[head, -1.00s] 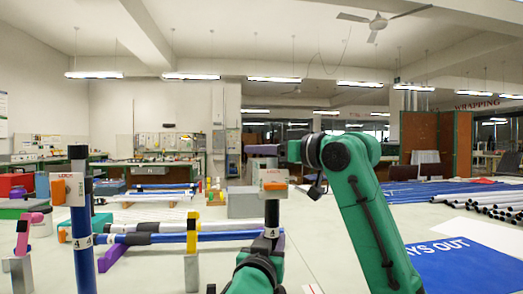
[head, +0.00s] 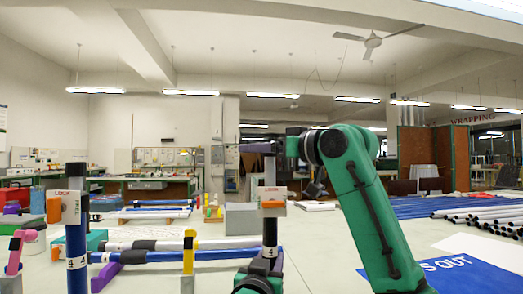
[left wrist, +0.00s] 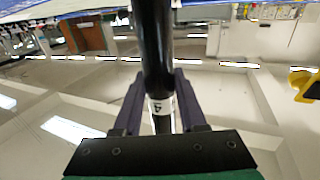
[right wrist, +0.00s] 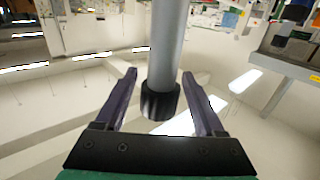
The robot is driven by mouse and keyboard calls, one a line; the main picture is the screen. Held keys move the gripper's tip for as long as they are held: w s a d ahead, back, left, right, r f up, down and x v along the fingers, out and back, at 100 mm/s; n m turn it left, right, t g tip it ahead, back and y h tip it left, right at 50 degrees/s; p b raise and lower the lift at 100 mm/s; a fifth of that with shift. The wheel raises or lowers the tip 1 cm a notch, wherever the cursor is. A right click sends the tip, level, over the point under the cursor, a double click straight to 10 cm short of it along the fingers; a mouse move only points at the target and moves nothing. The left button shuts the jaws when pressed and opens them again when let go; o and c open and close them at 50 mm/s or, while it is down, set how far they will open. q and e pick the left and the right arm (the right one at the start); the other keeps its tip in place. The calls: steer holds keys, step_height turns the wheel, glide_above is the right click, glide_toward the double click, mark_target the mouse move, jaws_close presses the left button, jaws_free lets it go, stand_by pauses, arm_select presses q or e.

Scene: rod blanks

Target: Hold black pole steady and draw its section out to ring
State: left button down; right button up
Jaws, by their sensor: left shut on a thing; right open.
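The black pole (head: 270,232) stands upright in the middle of the head view. It has a white lock collar with an orange lever (head: 272,204) and a grey inner section (head: 269,172) above it. My left gripper (head: 266,265) is shut on the black pole near its "4" label; the left wrist view shows the pole (left wrist: 155,45) between the fingers. My right gripper (head: 262,148) is open at the top of the grey section. In the right wrist view the section (right wrist: 167,45) and its black end cap (right wrist: 160,101) lie between the spread fingers. I cannot make out a ring mark.
A blue pole (head: 77,245) with its own lock collar (head: 65,207) stands at the left. Pink (head: 16,255) and yellow (head: 189,252) topped stands and lying tubes (head: 165,245) are behind.

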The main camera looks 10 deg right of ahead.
steer(key=v, duration=1.2)
arm_select(q)
steer(key=shift+c, duration=1.9)
jaws_free()
steer(key=shift+r, duration=0.1)
steer(key=shift+s, duration=0.1)
